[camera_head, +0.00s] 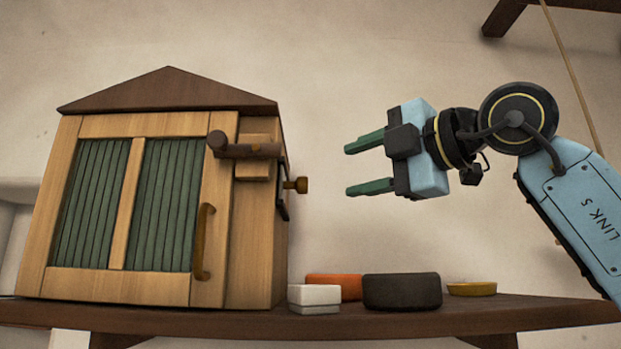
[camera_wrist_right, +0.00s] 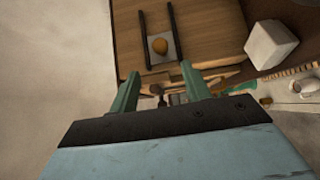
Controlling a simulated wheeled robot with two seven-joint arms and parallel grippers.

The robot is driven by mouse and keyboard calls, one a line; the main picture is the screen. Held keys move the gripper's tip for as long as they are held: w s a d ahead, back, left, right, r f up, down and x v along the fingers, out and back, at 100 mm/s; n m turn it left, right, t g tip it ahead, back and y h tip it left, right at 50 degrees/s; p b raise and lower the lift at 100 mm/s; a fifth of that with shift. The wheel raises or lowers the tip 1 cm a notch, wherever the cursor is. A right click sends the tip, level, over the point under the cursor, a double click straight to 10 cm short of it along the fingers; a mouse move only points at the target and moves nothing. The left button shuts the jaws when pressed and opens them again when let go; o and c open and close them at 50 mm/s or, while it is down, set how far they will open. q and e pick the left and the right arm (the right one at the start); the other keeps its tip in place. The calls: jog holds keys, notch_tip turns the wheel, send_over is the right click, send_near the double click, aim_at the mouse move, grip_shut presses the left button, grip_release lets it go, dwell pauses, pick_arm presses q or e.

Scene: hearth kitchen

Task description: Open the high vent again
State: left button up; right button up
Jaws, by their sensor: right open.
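A wooden cabinet (camera_head: 128,290) with green slatted door panels and a peaked roof stands on the shelf at left. A brass knob (camera_head: 296,185) sticks out of its right side. In the right wrist view the knob (camera_wrist_right: 160,46) sits on a small grey plate (camera_wrist_right: 166,60) between two dark rails (camera_wrist_right: 144,38). I take this to be the vent slide; whether it is open or shut I cannot tell. My right gripper (camera_head: 351,169) is open and empty, right of the knob and apart from it. Its green fingers (camera_wrist_right: 157,75) show in the wrist view. My left gripper is out of view.
A wooden turn-latch (camera_head: 240,150) and a curved handle (camera_head: 204,240) are on the cabinet front. On the shelf (camera_head: 480,317) stand a white block (camera_head: 314,296), an orange dish (camera_head: 334,282), a dark block (camera_head: 402,291) and a yellow dish (camera_head: 472,288). Space between gripper and knob is clear.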

aim_at(294, 188)
jog(key=p+x, duration=0.4)
jog(key=x, duration=0.6)
jog(key=shift+w+a, duration=0.2)
jog(key=shift+w, duration=0.05)
jog(key=shift+f, duration=0.1)
grip_shut()
